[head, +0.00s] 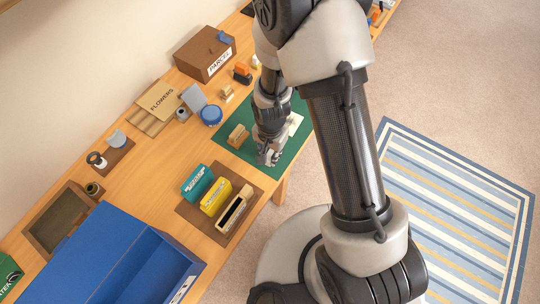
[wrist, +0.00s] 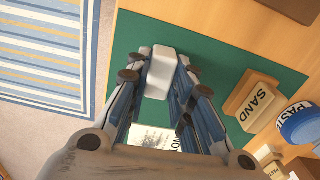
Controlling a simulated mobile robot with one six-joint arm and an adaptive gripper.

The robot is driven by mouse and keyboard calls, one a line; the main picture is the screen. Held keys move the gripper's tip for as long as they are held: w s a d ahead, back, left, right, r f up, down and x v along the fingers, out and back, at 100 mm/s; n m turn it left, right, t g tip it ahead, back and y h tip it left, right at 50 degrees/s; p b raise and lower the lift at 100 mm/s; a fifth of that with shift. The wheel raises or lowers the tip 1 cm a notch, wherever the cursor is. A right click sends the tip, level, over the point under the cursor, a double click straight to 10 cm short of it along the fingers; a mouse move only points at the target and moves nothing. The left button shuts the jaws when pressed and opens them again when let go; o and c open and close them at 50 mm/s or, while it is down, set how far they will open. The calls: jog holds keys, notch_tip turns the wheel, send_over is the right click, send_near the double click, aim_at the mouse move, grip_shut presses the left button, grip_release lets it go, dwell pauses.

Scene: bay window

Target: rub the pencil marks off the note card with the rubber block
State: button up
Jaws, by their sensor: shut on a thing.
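My gripper (wrist: 160,80) is shut on a white rubber block (wrist: 161,72), held between both fingers. In the head view my gripper (head: 268,158) is low over the green mat (head: 262,168), near its front part. The note card (wrist: 153,140) is a pale sheet with grey pencil marks and some dark lettering. In the wrist view it shows between my fingers, nearer the palm than the block, and is partly hidden. In the head view the card (head: 294,122) is mostly behind my arm. I cannot tell whether the block touches the mat.
A wooden block marked SAND (wrist: 257,105) lies on the mat beside my gripper. A brown tray (head: 222,236) with several small boxes and a large blue box (head: 120,255) are nearer the front left.

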grip_shut()
jog(key=shift+r, duration=0.1)
jog(key=shift+r+p, duration=2.3)
jog(key=shift+r, duration=0.65)
